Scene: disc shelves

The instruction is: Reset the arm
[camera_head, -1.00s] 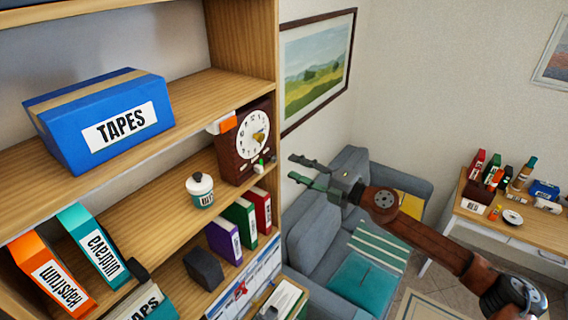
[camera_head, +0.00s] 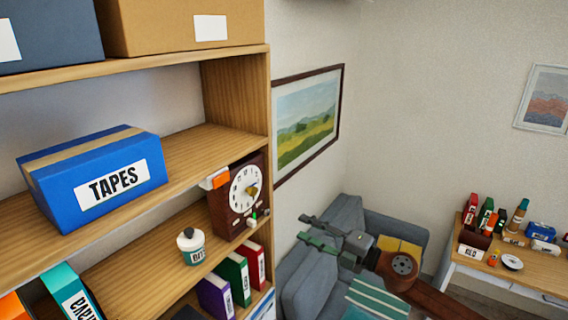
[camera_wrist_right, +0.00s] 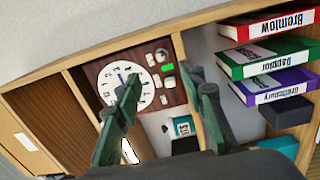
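My right gripper (camera_head: 318,236) reaches in from the lower right in the head view, with its fingers pointing left toward the shelf. The fingers (camera_wrist_right: 163,90) also show in the right wrist view, spread apart with nothing between them. It hangs in the air in front of the sofa, to the right of the shelf and apart from it. The brown clock (camera_head: 238,197) stands on the middle shelf, left of the gripper. In the right wrist view the clock (camera_wrist_right: 173,88) shows behind and between the fingers. My left gripper is in neither view.
The wooden shelf (camera_head: 225,140) holds a blue TAPES box (camera_head: 92,180), a small white-lidded jar (camera_head: 191,246) and several binders. A grey sofa (camera_head: 315,283) stands behind my arm. A desk (camera_head: 533,270) with small items is at the right. Open air lies between the arm and desk.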

